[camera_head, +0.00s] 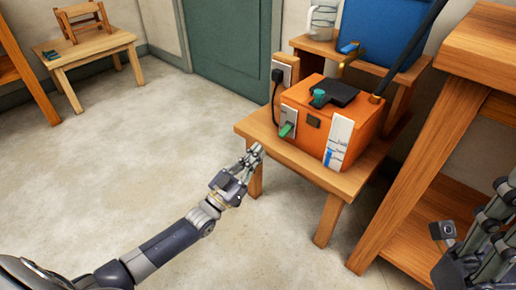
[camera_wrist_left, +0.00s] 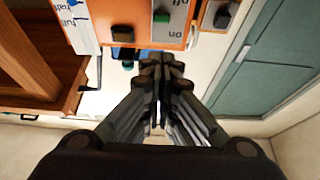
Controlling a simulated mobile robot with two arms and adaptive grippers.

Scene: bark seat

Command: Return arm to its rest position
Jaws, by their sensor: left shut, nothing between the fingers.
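My left gripper (camera_head: 251,157) is shut and empty. In the head view its arm reaches in from the lower left, and its fingertips are near the left front edge of the small wooden table (camera_head: 290,157). In the left wrist view the shut fingers (camera_wrist_left: 162,68) point toward the orange box (camera_wrist_left: 140,12), whose green switch (camera_wrist_left: 162,17) sits beside "on" and "off" lettering. My right gripper (camera_head: 490,235) shows partly at the lower right edge; its fingertips are not clear.
A wooden shelf unit (camera_head: 400,215) stands at the right. A blue container (camera_head: 375,35) and a clear jug (camera_head: 320,20) are behind the orange box. Another small wooden table (camera_head: 90,55) stands far left. The floor (camera_head: 110,170) on the left is clear.

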